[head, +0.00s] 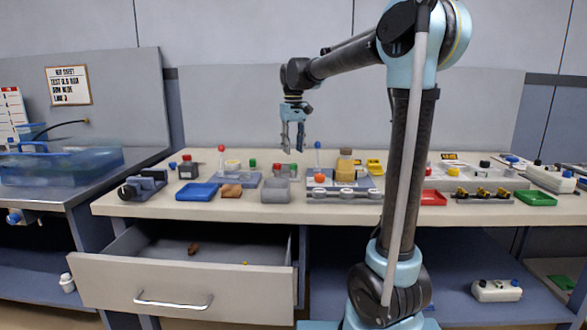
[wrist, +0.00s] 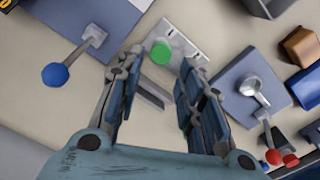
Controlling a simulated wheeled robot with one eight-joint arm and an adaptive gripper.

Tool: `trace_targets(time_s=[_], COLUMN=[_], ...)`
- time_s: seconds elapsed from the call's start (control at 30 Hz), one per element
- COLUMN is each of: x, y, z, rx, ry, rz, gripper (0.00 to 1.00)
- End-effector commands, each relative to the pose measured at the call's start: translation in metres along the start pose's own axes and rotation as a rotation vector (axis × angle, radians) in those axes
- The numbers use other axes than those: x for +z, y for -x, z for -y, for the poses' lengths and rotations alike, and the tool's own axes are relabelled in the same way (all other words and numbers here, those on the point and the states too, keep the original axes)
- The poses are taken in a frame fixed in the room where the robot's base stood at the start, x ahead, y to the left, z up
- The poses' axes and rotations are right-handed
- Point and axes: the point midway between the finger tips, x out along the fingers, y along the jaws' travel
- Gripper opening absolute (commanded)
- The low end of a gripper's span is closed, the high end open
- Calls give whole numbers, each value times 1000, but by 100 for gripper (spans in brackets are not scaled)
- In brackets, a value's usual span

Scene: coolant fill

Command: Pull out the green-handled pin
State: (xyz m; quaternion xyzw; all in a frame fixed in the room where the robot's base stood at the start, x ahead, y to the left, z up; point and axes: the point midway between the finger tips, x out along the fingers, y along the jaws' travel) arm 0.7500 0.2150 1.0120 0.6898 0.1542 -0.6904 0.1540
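The green-handled pin shows in the wrist view as a round green knob (wrist: 160,53) seen from above, on a light grey plate (wrist: 185,42) with small holes. My gripper (wrist: 160,64) is open, with its two fingers apart on either side of the knob in that view and nothing between them. In the head view my gripper (head: 293,150) hangs pointing down, above the back middle of the bench. Several small green tops show below it there, and I cannot tell which is this pin. The pin's shaft is hidden under its knob.
A blue-ball lever (wrist: 56,73) and a red-ball lever (wrist: 274,157) stand on either side in the wrist view. A grey bin (head: 276,190), a blue tray (head: 198,192) and a brown block (head: 231,191) lie towards the bench front. The drawer (head: 185,285) below stands open.

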Motion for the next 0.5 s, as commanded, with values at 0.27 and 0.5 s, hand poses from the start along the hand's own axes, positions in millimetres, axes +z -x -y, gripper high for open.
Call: trace_targets(time_s=[0.27, 0.5], x=[0, 0], y=[-45, -72], z=[0, -1], rx=[0, 0], ry=[0, -1], rz=[0, 0], gripper=[35, 35])
